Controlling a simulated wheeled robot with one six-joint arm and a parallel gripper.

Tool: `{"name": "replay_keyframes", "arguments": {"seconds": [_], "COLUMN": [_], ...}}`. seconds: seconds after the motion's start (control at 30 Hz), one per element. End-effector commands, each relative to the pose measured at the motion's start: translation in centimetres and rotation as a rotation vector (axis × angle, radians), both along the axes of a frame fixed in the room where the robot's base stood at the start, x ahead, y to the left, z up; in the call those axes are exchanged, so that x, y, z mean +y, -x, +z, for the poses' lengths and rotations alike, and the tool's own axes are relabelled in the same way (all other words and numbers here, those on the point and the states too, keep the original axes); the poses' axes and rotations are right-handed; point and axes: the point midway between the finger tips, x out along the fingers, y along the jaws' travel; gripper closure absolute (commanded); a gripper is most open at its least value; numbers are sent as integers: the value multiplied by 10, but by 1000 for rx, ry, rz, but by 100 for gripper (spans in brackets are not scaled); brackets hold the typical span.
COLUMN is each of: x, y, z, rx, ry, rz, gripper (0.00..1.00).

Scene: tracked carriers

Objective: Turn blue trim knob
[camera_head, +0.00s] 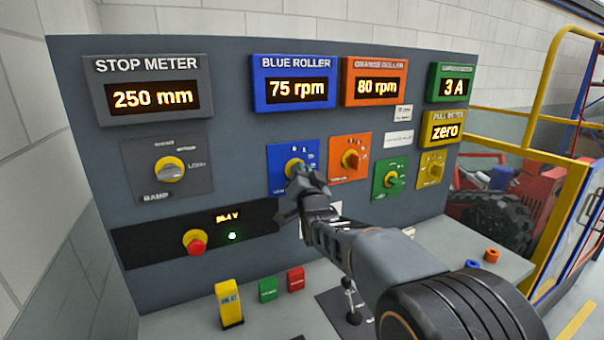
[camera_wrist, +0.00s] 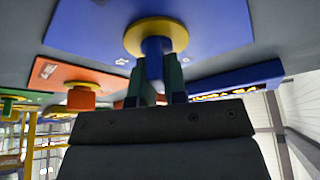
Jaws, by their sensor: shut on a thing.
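The blue trim knob (camera_wrist: 152,58) has a blue grip on a yellow round base (camera_wrist: 156,36), set on a blue plate (camera_head: 281,178). In the head view the yellow base of the knob (camera_head: 294,166) shows just above my gripper, which hides most of the rest. My gripper (camera_wrist: 155,84) is at the knob, its two fingers shut on the blue grip from either side. It also shows in the head view (camera_head: 302,178). The blue roller display (camera_head: 293,88) above reads 75 rpm.
An orange knob (camera_head: 351,160), a green knob (camera_head: 391,180) and a yellow knob (camera_head: 433,168) sit to the right. A ramp knob (camera_head: 169,168) is to the left, above a red stop button (camera_head: 195,243). A joystick (camera_head: 351,300) stands on the desk below my arm.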

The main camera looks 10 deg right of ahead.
Motion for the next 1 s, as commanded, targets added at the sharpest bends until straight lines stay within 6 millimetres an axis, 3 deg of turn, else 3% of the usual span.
{"name": "replay_keyframes", "arguments": {"seconds": [0.3, 0.6, 0.77, 1.0], "x": [0, 0, 0, 1], "y": [0, 4, 24, 71], "z": [0, -1, -9, -26], "rx": [-1, -1, -3, -3], "ry": [2, 2, 2, 1], "rz": [0, 0, 0, 0], "gripper": [62, 62, 62, 62]}}
